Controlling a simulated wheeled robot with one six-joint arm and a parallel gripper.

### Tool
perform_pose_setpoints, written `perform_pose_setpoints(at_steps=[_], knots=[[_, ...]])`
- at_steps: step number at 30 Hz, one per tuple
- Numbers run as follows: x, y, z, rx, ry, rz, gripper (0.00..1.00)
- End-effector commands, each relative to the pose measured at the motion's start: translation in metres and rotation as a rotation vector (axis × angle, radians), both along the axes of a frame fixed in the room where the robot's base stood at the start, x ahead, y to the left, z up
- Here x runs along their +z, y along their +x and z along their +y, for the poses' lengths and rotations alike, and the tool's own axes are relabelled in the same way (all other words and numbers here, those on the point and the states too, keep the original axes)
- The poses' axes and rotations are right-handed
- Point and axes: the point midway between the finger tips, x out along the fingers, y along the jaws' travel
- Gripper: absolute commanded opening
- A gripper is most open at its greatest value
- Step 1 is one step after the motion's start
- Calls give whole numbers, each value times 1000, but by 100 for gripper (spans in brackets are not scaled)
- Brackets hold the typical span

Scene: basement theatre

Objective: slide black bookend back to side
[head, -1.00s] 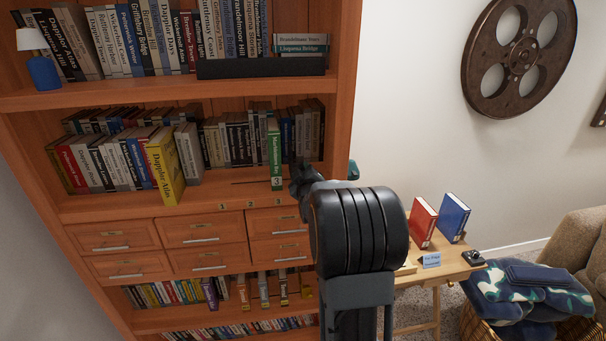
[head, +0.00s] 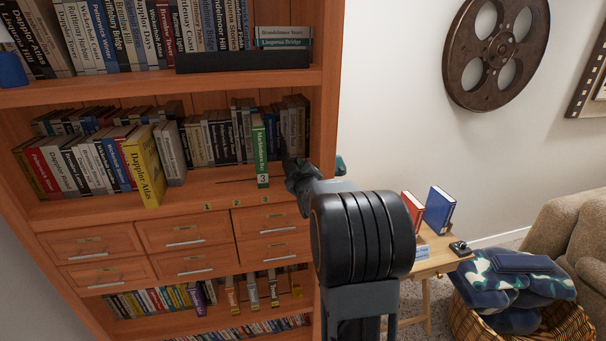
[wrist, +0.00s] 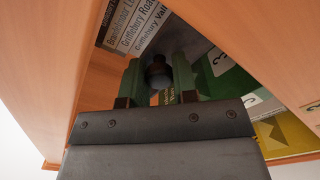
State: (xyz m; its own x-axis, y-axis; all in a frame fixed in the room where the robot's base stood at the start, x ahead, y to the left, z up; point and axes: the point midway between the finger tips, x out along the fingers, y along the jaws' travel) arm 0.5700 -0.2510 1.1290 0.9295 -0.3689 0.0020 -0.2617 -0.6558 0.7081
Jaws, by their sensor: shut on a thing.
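My gripper (wrist: 158,88) reaches into the right end of the bookcase's middle shelf. Its two greenish fingers are shut on a dark round knob, which I take to be part of the black bookend (wrist: 158,70). Most of the bookend is hidden behind my fingers and wrist. In the head view my arm covers the fingertips, and a narrow dark upright shape (head: 284,148) shows just past them. Left of it, a green book (head: 259,150) with a "3" label stands upright, forward of the row.
A yellow book (head: 146,168) stands forward on the same shelf, further left. The bookcase's right side panel (head: 325,120) is close beside my gripper. Bare shelf lies between the yellow and green books. A small table (head: 432,262) with a red book and a blue book stands right.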

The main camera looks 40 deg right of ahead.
Motion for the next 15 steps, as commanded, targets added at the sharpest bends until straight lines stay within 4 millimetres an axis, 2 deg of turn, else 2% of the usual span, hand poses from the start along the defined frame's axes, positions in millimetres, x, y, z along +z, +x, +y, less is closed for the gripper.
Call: perform_pose_setpoints(at_steps=[7, 8, 15], knots=[[0, 3, 6, 12, 3, 1, 0], [0, 3, 6, 12, 3, 1, 28], [0, 2, 4, 9, 3, 1, 51]])
